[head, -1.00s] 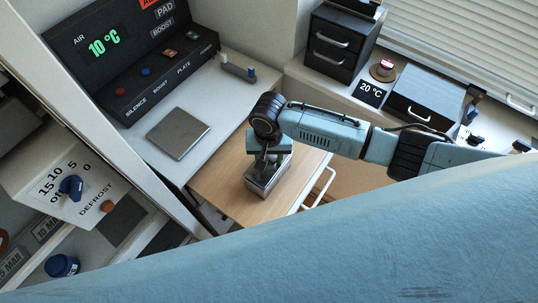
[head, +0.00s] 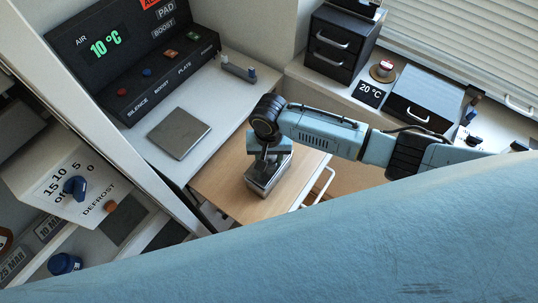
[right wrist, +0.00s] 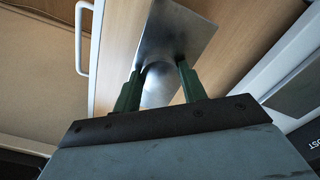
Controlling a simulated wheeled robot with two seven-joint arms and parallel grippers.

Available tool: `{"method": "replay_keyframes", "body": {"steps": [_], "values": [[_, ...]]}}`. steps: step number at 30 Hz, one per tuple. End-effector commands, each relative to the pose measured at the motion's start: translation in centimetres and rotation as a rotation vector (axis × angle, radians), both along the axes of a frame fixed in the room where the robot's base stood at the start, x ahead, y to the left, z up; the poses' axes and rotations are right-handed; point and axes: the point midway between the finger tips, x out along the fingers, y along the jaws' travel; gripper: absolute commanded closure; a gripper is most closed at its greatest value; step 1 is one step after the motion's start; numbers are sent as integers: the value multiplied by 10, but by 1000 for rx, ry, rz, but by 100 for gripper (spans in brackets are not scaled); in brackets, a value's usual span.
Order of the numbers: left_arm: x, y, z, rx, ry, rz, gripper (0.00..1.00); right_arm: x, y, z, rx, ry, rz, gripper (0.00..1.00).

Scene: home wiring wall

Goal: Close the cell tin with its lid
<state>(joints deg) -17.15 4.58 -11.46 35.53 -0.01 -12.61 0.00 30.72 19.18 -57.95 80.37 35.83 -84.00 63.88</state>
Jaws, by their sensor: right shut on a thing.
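The cell tin (head: 264,187) is a small metal box on the light wooden surface, below my right gripper. My right gripper (head: 266,162) points down over it, its tips partly hidden by the gripper body. In the right wrist view, the two green fingers of my right gripper (right wrist: 158,88) are shut on a rounded grey metal part between them. A flat, shiny rectangular metal face, apparently the lid (right wrist: 182,32), shows just beyond the fingers. I cannot tell whether the lid sits fully down on the tin. My left gripper is not in view.
The wooden surface (head: 222,182) looks like a pulled-out drawer with a white handle (head: 322,186). A grey square plate (head: 179,133) lies on the white counter behind it, below a black control panel (head: 125,60). A black drawer unit (head: 340,42) stands at the back.

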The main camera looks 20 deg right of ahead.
Motion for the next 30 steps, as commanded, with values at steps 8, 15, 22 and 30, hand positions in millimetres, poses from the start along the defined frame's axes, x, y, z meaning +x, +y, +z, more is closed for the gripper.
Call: {"method": "replay_keyframes", "body": {"steps": [8,15,22,30], "values": [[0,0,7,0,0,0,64,-1,0,1,1,2,-1,81],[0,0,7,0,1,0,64,0,0,0,0,1,0,81],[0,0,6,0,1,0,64,0,0,-2,0,0,0,81],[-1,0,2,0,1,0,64,0,0,-9,0,0,0,81]]}}
